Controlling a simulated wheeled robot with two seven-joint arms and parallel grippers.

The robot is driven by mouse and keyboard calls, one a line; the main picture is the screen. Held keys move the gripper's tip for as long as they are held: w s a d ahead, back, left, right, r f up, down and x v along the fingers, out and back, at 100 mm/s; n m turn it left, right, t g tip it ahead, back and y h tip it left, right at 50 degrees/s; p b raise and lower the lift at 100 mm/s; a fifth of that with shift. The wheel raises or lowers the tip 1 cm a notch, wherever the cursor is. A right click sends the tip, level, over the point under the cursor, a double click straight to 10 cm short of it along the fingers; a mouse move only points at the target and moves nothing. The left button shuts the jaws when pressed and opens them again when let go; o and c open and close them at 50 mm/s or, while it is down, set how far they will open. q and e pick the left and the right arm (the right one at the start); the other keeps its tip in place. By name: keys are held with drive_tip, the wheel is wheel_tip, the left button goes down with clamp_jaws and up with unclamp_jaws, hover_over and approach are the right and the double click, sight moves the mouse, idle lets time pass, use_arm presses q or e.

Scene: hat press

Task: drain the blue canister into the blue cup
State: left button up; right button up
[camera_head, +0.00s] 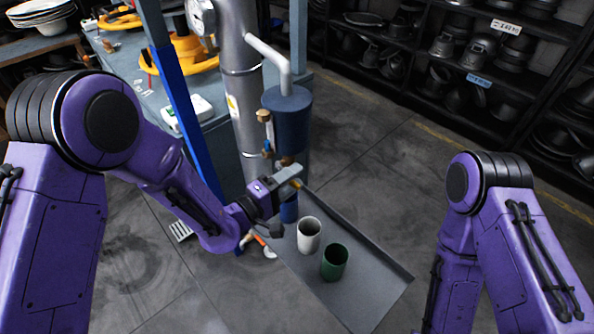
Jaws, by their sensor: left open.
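The blue canister (287,122) stands upright beside a large grey pipe, with a thin pale pipe entering its top. A brass fitting (287,160) shows under its bottom. The blue cup (289,209) is on the grey tray below, partly hidden by my left gripper. My left gripper (289,178) is open just below the canister, around or beside a small orange handle (297,184); I cannot tell whether it touches it. Any stream into the cup is hidden. My right arm shows at the right, but its gripper is out of view.
A white cup (309,236) and a green cup (335,262) stand on the tray (368,281), to the right of the blue cup. A blue post (187,120) rises behind my left arm. Dark shelves with hat moulds (478,55) line the back right. Floor between is clear.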

use_arm(q)
drive_tip(key=shift+x, duration=0.8)
drive_tip(key=shift+c, duration=0.3)
clamp_jaws()
drive_tip(key=shift+f, duration=0.1)
